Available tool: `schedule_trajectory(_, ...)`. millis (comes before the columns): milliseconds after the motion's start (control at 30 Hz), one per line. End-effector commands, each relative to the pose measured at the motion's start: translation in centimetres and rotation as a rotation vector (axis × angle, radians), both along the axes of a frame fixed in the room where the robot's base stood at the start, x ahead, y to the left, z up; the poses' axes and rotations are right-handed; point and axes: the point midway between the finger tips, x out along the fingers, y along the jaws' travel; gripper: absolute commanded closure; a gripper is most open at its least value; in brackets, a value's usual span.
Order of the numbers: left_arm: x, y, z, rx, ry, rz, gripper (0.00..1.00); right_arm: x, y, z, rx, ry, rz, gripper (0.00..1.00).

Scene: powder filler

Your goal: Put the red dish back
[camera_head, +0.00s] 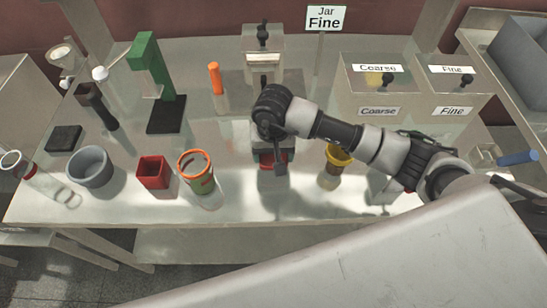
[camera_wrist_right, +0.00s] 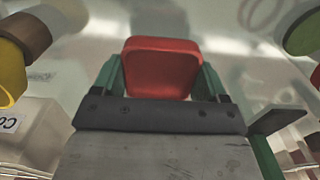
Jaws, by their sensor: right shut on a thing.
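The red dish (camera_wrist_right: 162,70) shows in the right wrist view between the green fingers of my right gripper (camera_wrist_right: 160,85), which is shut on it. In the head view my right gripper (camera_head: 272,162) hangs over the middle of the table, and only a small red part of the dish shows beneath it. Much of the dish is hidden by the gripper there. I cannot tell whether the dish touches the table. My left gripper is not in view.
A red square cup (camera_head: 153,172), an orange-and-green jar (camera_head: 196,172) and a grey bowl (camera_head: 90,167) stand to the left. A yellow-topped jar (camera_head: 338,158) stands close right. A green stand (camera_head: 152,75) and Coarse/Fine boxes (camera_head: 400,92) are behind. Clear table lies in front.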

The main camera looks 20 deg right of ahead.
Motion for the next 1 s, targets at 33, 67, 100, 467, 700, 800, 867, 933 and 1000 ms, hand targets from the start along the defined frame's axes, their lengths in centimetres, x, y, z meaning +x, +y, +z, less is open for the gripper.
schedule_trajectory(33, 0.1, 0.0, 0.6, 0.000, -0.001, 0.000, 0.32, -0.1, 0.1, -0.5, 0.000, 0.005, -0.002, 0.52)
schedule_trajectory(67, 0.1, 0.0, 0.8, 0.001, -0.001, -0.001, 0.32, -0.2, 0.1, -1.0, 0.000, 0.007, -0.001, 0.52)
schedule_trajectory(100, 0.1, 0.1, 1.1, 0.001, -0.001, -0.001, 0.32, -0.2, 0.0, -1.6, 0.000, 0.006, -0.001, 0.52)
schedule_trajectory(467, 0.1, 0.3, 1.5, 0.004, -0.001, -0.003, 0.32, -0.1, 0.0, -3.5, 0.000, 0.000, 0.001, 0.52)
schedule_trajectory(700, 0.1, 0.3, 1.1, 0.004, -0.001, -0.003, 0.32, -0.1, 0.0, -3.8, 0.000, 0.000, 0.000, 0.20)
schedule_trajectory(800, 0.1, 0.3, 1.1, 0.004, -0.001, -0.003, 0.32, -0.1, 0.0, -3.8, 0.000, 0.000, 0.000, 0.05)
schedule_trajectory(867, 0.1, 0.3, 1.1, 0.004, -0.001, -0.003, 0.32, -0.1, 0.0, -3.8, 0.000, 0.000, 0.000, 0.01)
schedule_trajectory(933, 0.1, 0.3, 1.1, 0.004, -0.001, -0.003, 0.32, -0.1, 0.0, -3.8, 0.000, 0.000, 0.000, 0.01)
schedule_trajectory(1000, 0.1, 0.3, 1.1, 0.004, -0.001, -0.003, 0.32, -0.1, 0.0, -3.8, 0.000, 0.000, 0.000, 0.01)
